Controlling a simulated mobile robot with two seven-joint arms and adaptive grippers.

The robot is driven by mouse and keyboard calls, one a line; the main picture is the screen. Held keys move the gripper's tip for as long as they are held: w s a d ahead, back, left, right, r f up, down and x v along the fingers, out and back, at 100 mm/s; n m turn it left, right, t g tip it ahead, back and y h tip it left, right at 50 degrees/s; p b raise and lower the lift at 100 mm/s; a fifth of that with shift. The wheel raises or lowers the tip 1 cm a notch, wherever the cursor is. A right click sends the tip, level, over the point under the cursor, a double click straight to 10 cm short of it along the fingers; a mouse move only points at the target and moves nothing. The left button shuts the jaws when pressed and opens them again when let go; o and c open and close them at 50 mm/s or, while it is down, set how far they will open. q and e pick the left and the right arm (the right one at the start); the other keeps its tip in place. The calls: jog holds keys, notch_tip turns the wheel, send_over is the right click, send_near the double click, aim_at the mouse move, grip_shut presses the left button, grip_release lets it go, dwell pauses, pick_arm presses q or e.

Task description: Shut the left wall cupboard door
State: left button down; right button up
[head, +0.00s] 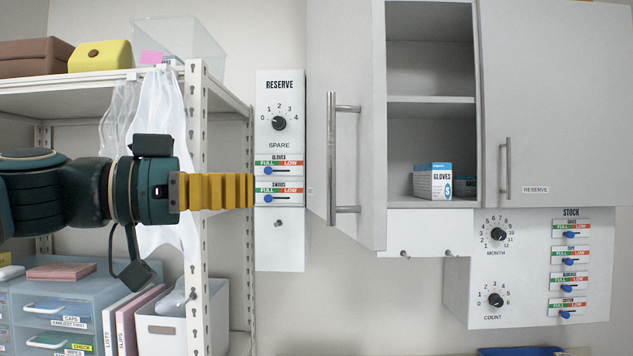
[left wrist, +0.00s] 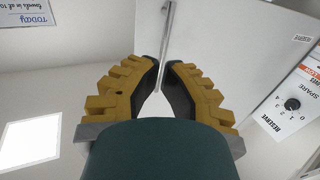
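The left wall cupboard door (head: 350,60) stands open, swung out towards me, with its inside shelves showing. Its long vertical bar handle (head: 332,155) is on the door's outer face. My left gripper (head: 252,190) comes in from the left, pointing right. Its yellow fingers end short of the handle in the picture, in front of the reserve panel. The handle (left wrist: 166,45) shows ahead, lined up with the gap, and the door (left wrist: 225,50) lies beyond. My right gripper is out of view.
A gloves box (head: 433,181) stands on the cupboard's bottom shelf. The right cupboard door (head: 560,90) is shut. The reserve panel (head: 280,90) with a dial and sliders hangs left of the open door. A shelving rack (head: 197,260) with boxes stands at the left, close to my arm.

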pick_arm(q)
jog(key=p, duration=0.2)
send_near(361, 188)
jog(key=x, duration=0.3)
jog(key=shift+w+d, duration=0.25)
jog(key=shift+d, duration=0.2)
